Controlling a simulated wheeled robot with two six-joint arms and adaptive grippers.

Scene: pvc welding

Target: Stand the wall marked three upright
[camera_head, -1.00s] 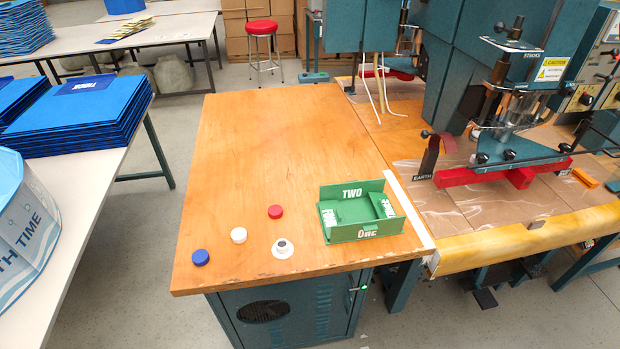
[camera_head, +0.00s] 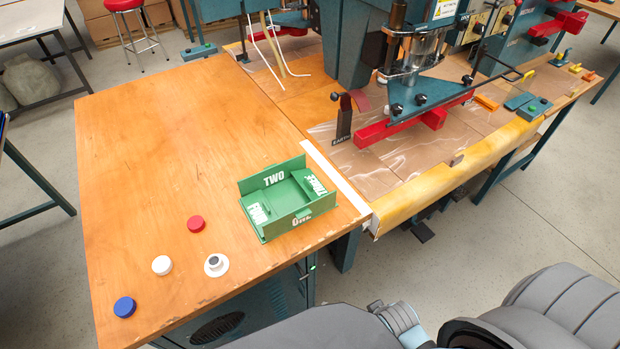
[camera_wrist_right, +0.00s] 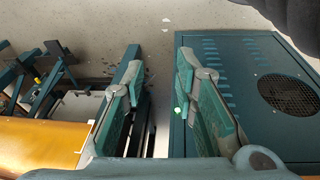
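The small green box (camera_head: 286,205) sits near the right edge of the wooden table. Its back wall marked TWO (camera_head: 274,178) and front wall marked ONE (camera_head: 303,219) stand upright. The wall marked three (camera_head: 316,185) is at the box's right end and looks tilted or folded inward; its exact angle is hard to tell. The panel marked FOUR (camera_head: 257,213) at the left end also looks low. My right gripper (camera_wrist_right: 158,72) is open and empty in the right wrist view, above the floor beside a teal cabinet, apart from the box. My left gripper is not in view.
A red cap (camera_head: 196,223), a white cap (camera_head: 161,265), a blue cap (camera_head: 124,307) and a white round piece with a dark centre (camera_head: 215,265) lie left of the box. The welding machine (camera_head: 430,85) stands to the right. The table's back half (camera_head: 170,130) is clear.

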